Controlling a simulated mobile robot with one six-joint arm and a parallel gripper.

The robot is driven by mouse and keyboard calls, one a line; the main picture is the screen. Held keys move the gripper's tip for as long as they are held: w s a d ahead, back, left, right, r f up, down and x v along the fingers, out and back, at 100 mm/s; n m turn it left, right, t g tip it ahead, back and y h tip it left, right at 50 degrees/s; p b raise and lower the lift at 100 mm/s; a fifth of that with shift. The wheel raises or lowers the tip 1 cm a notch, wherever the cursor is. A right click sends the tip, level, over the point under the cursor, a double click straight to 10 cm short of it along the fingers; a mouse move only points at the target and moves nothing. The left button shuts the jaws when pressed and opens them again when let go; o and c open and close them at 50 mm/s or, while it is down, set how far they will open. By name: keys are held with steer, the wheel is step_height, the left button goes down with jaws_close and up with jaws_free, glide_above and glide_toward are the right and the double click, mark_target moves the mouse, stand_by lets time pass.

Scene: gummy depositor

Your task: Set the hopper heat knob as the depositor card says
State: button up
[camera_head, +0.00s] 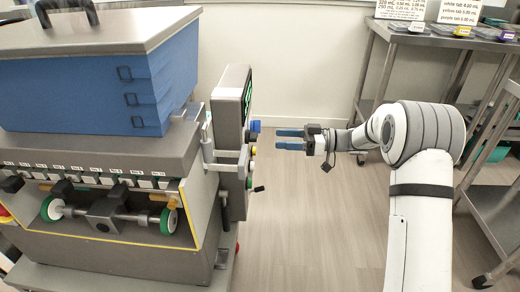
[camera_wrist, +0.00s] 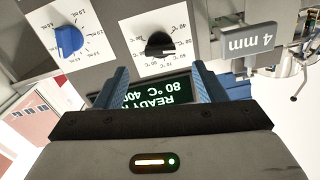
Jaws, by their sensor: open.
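The black heat knob (camera_wrist: 160,45) sits on a white dial plate marked in °C in the wrist view, which shows the panel upside down. My gripper (camera_wrist: 166,76) is open, its blue fingers empty and spread below the knob in that view. In the head view my gripper (camera_head: 282,139) points left at the control panel (camera_head: 229,108), with a gap between them.
A blue knob (camera_wrist: 69,41) with an mL scale is left of the heat knob in the wrist view. A "4 mm" plate (camera_wrist: 250,42) is right of it. The depositor's blue hopper (camera_head: 60,95) fills the left. A metal rack (camera_head: 445,42) stands right; floor between is clear.

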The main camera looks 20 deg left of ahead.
mark_target(251, 137)
steer(key=b+x, duration=0.1)
steer(key=x, duration=0.6)
steer(key=shift+a+b, duration=0.3)
steer(key=shift+c, duration=0.4)
steer(key=c, duration=0.9)
